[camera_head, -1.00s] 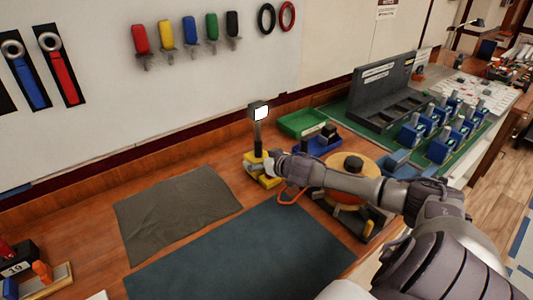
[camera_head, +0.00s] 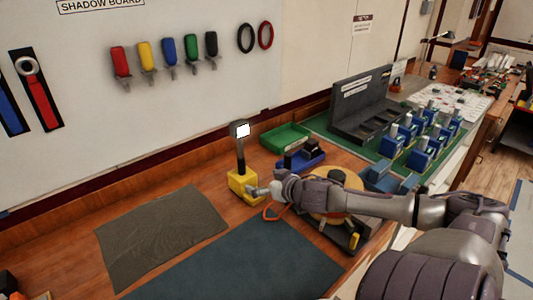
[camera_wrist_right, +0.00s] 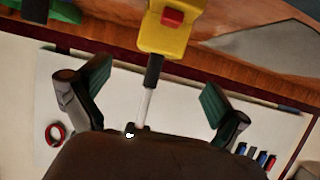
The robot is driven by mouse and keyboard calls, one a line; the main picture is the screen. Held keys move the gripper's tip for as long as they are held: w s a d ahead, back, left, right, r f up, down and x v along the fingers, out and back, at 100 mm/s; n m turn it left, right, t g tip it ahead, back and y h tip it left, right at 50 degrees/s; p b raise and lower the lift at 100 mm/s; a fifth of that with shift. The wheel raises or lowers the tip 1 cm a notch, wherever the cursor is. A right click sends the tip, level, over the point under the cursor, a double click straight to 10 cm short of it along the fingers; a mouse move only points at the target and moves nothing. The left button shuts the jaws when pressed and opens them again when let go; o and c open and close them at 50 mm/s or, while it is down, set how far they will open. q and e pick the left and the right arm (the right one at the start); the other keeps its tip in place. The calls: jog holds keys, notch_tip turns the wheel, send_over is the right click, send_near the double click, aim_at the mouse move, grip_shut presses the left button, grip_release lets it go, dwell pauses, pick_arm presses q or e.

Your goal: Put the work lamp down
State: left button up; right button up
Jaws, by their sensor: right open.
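The work lamp has a yellow base (camera_head: 243,184), a dark post and a lit white head (camera_head: 242,130). It stands upright on the wooden bench in the head view, behind the dark mats. My right gripper (camera_head: 262,190) is at the right front side of the base. In the right wrist view the lamp's yellow base (camera_wrist_right: 170,30) shows at the top, with its post running down between the two spread fingers of my right gripper (camera_wrist_right: 152,92). Both fingers are apart from the post. My left gripper is not in view.
A green tray (camera_head: 286,137) and a blue bin (camera_head: 302,158) stand right of the lamp. A round orange-topped item (camera_head: 335,180) is partly behind my right arm. A grey mat (camera_head: 160,238) and a blue-grey mat (camera_head: 245,268) lie bare in front.

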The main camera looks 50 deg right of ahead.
jog(key=shift+s+r, duration=0.35)
jog(key=shift+s, duration=0.3)
